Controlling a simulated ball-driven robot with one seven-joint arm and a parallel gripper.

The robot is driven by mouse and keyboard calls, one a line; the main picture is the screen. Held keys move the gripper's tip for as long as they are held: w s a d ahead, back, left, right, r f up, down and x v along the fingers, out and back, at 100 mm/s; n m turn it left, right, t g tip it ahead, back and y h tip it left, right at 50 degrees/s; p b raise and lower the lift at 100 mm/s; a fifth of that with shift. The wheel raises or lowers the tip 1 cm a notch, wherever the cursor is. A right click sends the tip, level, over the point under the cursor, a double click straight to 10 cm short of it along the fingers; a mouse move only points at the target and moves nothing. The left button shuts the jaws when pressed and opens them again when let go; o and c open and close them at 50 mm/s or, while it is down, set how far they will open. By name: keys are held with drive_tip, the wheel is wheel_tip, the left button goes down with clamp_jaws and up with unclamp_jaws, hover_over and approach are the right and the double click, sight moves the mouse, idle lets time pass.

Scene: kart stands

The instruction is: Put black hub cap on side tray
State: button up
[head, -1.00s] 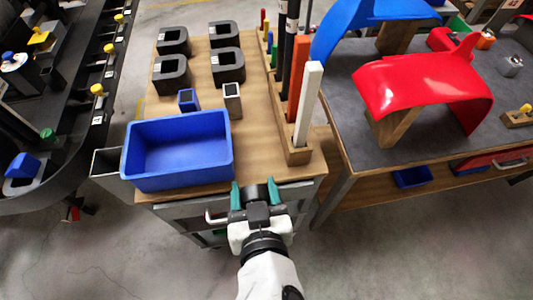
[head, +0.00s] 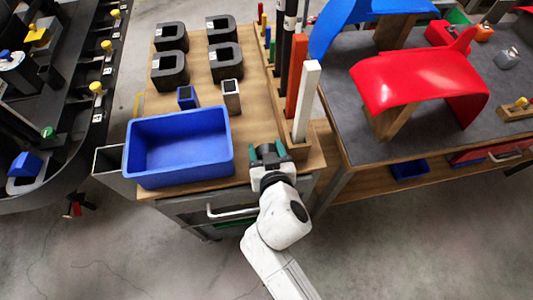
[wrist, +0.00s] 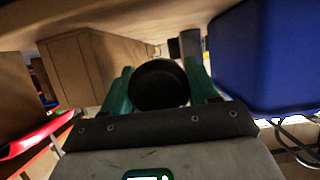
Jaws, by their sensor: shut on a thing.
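The black hub cap (wrist: 160,84) is a round dark disc between the green fingers of my gripper (wrist: 161,90) in the wrist view. In the head view my gripper (head: 267,152) is shut on it over the front right of the wooden cart top, between the blue bin and the post holder. The cap is mostly hidden by the fingers there. No thing is clearly marked as the side tray. A grey open box (head: 108,160) hangs at the cart's left side, and the wooden cart top (head: 205,90) has bare room.
An empty blue bin (head: 180,176) stands left of my gripper. A wooden holder (head: 298,153) with upright white and orange posts is close on the right. Black U-shaped blocks (head: 170,68) stand at the back. A bench with a red fender (head: 420,85) is at right.

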drive_tip(key=f, duration=0.3)
drive_tip(key=shift+w, duration=0.25)
drive_tip(key=shift+f, duration=0.25)
drive_tip(key=shift+f+b, duration=0.35)
drive_tip(key=shift+b, duration=0.05)
drive_tip(key=o, duration=0.8)
drive_tip(key=shift+c, duration=0.2)
drive_tip(key=shift+o, duration=0.7)
drive_tip(key=shift+d+f, duration=0.1)
